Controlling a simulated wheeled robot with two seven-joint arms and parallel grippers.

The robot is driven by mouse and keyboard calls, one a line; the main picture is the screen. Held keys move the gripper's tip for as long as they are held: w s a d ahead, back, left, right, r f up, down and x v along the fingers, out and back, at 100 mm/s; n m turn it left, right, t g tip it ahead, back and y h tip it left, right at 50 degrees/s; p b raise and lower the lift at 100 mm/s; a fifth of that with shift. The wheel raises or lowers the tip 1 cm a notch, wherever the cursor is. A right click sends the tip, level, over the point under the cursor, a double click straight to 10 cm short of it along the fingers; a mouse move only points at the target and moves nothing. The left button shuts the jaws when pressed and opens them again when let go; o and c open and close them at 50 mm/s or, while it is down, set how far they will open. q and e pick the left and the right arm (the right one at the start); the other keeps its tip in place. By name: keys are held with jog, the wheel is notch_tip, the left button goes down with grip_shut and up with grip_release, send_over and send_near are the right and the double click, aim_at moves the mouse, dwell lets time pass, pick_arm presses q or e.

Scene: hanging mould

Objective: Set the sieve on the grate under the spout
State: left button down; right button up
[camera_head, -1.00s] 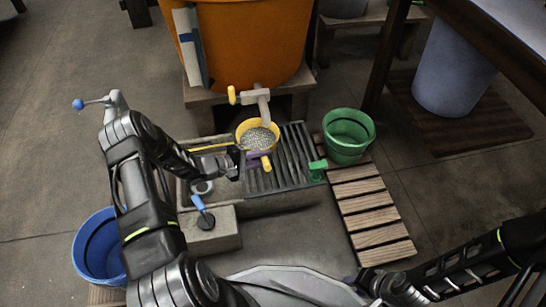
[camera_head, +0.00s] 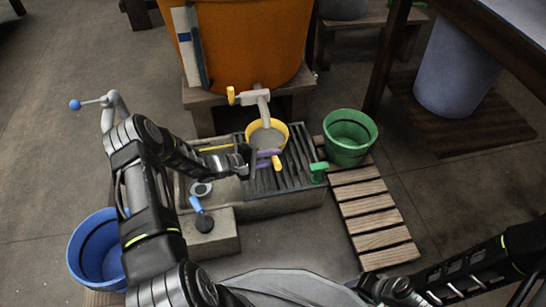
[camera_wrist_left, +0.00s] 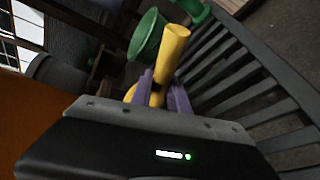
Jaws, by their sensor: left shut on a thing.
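The yellow sieve (camera_head: 283,130), with a grey mesh inside, is at the left part of the dark slatted grate (camera_head: 303,160), below the grey spout (camera_head: 263,107). My left gripper (camera_head: 268,157) is shut on its yellow handle, which points toward me. In the left wrist view the handle (camera_wrist_left: 171,52) stands between the purple fingers (camera_wrist_left: 165,95), and the grate (camera_wrist_left: 235,70) lies to the right. I cannot tell whether the sieve touches the grate.
The orange tank (camera_head: 250,45) with the yellow-handled tap stands behind. A blue-handled tool (camera_head: 197,205) is at front left. A blue bucket (camera_head: 80,265) stands at far left.

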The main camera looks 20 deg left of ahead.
pick_arm(q)
jog(key=c, duration=1.3)
grip_release()
jog(key=shift+o, duration=0.2)
jog(key=shift+s+a+r, duration=0.1)
jog(key=shift+r, duration=0.05)
jog(key=p+v, duration=0.4)
jog(key=v, duration=0.7)
jog(key=shift+s+a, duration=0.15)
jog(key=shift+s, duration=0.15)
